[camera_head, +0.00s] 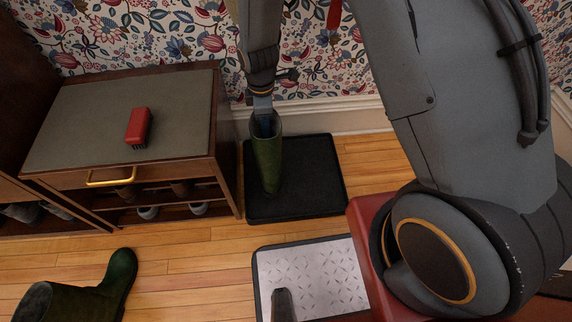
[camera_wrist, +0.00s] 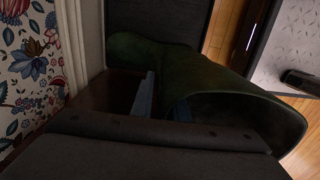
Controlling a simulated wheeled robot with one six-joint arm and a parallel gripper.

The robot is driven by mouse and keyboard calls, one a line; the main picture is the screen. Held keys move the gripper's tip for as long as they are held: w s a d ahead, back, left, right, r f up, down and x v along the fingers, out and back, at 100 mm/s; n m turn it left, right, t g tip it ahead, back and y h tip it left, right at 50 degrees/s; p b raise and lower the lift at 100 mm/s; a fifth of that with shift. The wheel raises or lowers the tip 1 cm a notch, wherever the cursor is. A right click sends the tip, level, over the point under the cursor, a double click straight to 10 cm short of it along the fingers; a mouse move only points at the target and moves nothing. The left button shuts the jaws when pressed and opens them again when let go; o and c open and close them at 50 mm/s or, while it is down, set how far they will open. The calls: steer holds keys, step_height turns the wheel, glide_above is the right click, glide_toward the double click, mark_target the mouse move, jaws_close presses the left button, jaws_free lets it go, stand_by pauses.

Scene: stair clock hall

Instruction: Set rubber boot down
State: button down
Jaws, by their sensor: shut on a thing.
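A green rubber boot (camera_head: 268,160) is upright in the head view, its foot end over the black tray (camera_head: 318,177) beside the bench. My gripper (camera_head: 264,122) is shut on the boot's top rim from above. I cannot tell whether the sole touches the tray. A second green boot (camera_head: 112,280) lies on the wooden floor at the lower left.
A wooden shoe bench (camera_head: 70,118) with a grey top stands left of the tray, with a red brush (camera_head: 138,127) on it and shoes below. The patterned wall is close behind. A metal plate (camera_head: 315,275) in a dark frame lies in front; the tray's right part is bare.

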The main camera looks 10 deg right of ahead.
steer(key=shift+f+b, duration=1.15)
steer(key=shift+f, duration=3.6)
steer(key=c, duration=1.7)
jaws_free()
step_height(320, 180, up, 22)
steer(key=s+m+p, duration=0.3)
steer(key=s+d+r+m, duration=0.1)
steer(key=s+r+m, duration=0.2)
steer(key=s+r, duration=0.3)
steer(key=s+d+r+m, duration=0.1)
steer(key=s+r+m, duration=0.2)
steer(key=s+r, duration=0.3)
steer(key=s+d+r+m, duration=0.2)
steer(key=s+r+m, duration=0.2)
steer(key=s+r, duration=0.2)
steer(key=shift+s+r+y, duration=0.2)
steer(key=shift+s+y, duration=0.1)
steer(key=shift+s, duration=0.25)
